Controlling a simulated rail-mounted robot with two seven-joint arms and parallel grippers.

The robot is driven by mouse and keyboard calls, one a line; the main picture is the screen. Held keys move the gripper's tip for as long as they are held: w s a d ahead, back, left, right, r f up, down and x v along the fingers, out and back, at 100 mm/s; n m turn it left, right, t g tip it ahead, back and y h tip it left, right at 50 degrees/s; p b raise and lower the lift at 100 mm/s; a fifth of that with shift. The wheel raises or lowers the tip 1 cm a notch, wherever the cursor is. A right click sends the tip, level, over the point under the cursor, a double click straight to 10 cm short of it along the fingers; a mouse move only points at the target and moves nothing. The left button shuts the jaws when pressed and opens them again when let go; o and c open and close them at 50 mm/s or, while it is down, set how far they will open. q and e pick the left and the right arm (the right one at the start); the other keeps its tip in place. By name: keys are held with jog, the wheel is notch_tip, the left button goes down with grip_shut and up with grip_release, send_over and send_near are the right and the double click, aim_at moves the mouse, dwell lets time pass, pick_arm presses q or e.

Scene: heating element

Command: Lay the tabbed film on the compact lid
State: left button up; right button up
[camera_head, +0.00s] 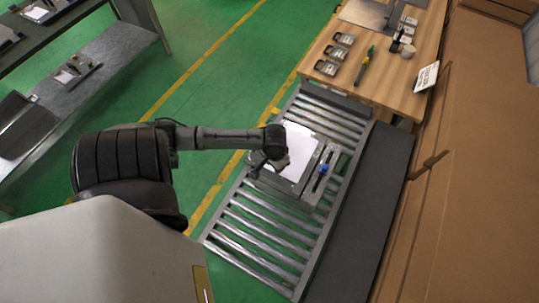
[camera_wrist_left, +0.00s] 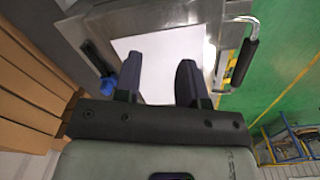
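A white sheet (camera_head: 296,150), which looks like the film, lies flat on a grey metal plate fixture (camera_head: 325,148) on the roller conveyor. I cannot make out its tab. I cannot tell which part is the compact lid. My left gripper (camera_head: 270,163) is over the sheet's left edge in the head view and hides part of it. In the left wrist view, the fingers of my left gripper (camera_wrist_left: 160,70) are apart with nothing seen held between them. The white sheet (camera_wrist_left: 165,50) shows beyond and between them. Whether the fingertips touch it is unclear. My right gripper is not in view.
A dark bar with a blue part (camera_head: 323,169) stands on the fixture's right side. A bar handle (camera_wrist_left: 245,60) shows in the wrist view. A wooden table (camera_head: 390,75) with several small devices stands beyond the conveyor (camera_head: 250,235). Its near rollers are clear.

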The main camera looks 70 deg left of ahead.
pick_arm(q)
jog(key=s+d+r+m+t, duration=0.1)
jog(key=s+d+r+m, duration=0.2)
jog(key=d, duration=0.6)
jog(key=s+d+r+m+t, duration=0.2)
jog(key=s+d+r+m, duration=0.1)
jog(key=d, duration=0.6)
jog(key=shift+s+d+r, duration=0.15)
jog(key=shift+s+r, duration=0.6)
jog(key=shift+s, duration=0.5)
